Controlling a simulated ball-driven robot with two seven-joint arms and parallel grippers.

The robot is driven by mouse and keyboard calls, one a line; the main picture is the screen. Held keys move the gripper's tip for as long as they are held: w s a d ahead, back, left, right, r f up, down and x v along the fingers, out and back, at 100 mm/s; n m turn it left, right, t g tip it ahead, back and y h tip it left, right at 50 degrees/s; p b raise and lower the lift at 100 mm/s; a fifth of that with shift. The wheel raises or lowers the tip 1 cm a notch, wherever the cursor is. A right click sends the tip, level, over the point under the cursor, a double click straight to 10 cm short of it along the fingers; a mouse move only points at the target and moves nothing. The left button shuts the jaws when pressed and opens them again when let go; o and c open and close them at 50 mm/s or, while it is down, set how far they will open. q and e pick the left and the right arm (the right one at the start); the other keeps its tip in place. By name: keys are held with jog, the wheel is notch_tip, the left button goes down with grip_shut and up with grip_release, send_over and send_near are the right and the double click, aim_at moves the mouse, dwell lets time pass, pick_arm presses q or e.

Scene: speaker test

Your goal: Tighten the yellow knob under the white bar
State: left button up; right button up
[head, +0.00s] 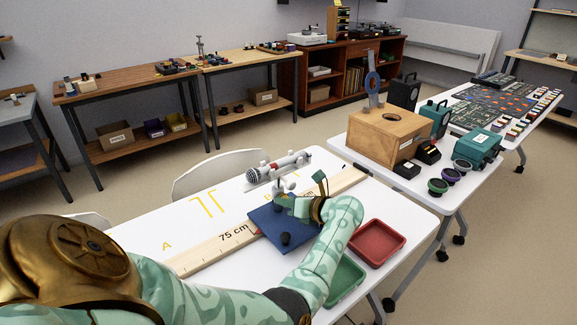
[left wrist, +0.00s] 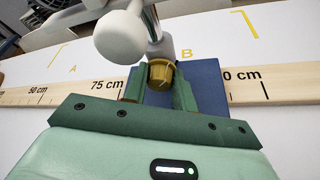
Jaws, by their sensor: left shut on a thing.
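The yellow knob (left wrist: 161,73) is in the left wrist view, between the two green fingers of my left gripper (left wrist: 160,88), which is shut on it. A white rounded end (left wrist: 120,37) and a pale upright post are close above the knob. In the head view, the white bar (head: 291,162), with a red ring and a dark mesh end, is held above the table over a blue base (head: 266,222). My left gripper (head: 288,202) is under the bar there, and the knob is hidden by it. My right gripper is not in view.
A wooden ruler (head: 196,260) runs across the white table past the blue base. A red tray (head: 377,243) and a green tray (head: 345,281) are at the right. A wooden box (head: 386,136) stands on another table. The table's left part is mostly clear.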

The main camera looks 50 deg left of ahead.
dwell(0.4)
pick_arm(q)
jog(key=o, duration=1)
jog(key=p+v, duration=0.1)
jog(key=v, duration=1.5)
jog(key=shift+w+d, duration=0.2)
